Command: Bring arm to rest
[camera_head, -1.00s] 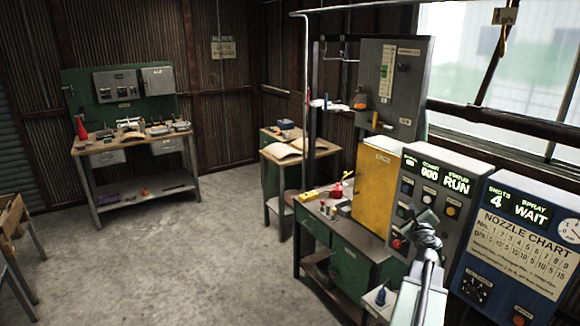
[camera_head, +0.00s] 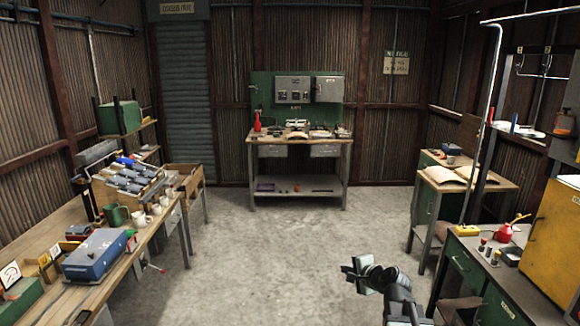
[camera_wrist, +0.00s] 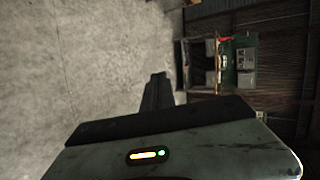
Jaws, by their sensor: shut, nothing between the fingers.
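My gripper (camera_head: 354,272) is at the lower right of the middle in the head view, above the bare concrete floor. It is shut and holds nothing. In the wrist view its dark finger (camera_wrist: 158,92) points up the picture from the wide grey-green gripper body. The floor and the far workbench show beyond it. My arm comes up from the bottom edge of the head view, left of the right-hand bench and apart from it.
A long wooden bench (camera_head: 107,262) with tools, mugs and a blue box (camera_head: 95,254) runs along the left. A workbench with a green back panel (camera_head: 263,92) stands at the far wall. At right are a green bench (camera_head: 462,262) and yellow cabinet (camera_head: 553,240). The middle floor (camera_head: 290,240) is clear.

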